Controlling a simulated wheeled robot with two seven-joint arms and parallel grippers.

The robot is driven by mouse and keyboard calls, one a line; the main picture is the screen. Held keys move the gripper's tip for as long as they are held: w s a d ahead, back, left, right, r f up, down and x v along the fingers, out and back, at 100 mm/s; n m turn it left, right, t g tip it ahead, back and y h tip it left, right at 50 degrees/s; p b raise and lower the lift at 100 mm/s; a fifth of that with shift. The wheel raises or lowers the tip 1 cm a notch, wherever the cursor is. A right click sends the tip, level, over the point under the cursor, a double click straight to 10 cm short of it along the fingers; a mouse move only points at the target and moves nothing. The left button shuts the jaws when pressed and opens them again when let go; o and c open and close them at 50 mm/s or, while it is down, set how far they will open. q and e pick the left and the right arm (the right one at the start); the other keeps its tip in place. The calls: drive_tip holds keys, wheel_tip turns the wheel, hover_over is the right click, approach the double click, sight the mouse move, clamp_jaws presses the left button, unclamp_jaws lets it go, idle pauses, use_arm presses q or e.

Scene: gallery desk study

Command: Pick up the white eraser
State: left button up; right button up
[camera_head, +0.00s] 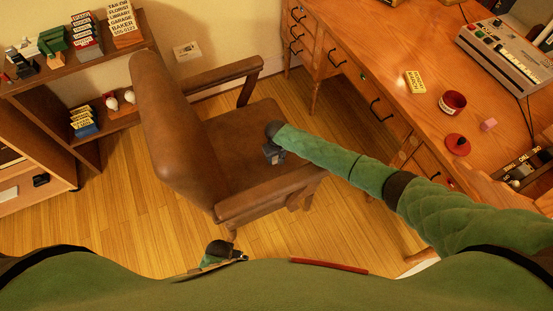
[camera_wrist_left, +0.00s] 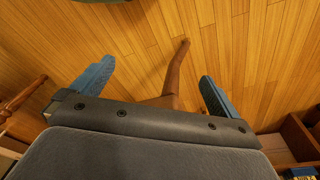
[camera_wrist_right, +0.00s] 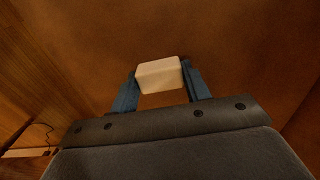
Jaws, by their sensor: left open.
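The white eraser (camera_wrist_right: 158,74) is a pale block in the right wrist view, between the fingertips of my right gripper (camera_wrist_right: 160,85). Both fingers touch its sides, so the gripper is shut on it. In the head view my right gripper (camera_head: 273,154) is over the seat of the brown chair, and the eraser is hidden there. My left gripper (camera_wrist_left: 152,85) is open and empty in the left wrist view, with wooden floor below it. In the head view the left hand shows only partly, low in the picture.
The brown chair (camera_head: 170,140) has a tall back and two arms around my right gripper. A bookshelf (camera_head: 75,70) stands at left.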

drive_tip(key=shift+c, duration=1)
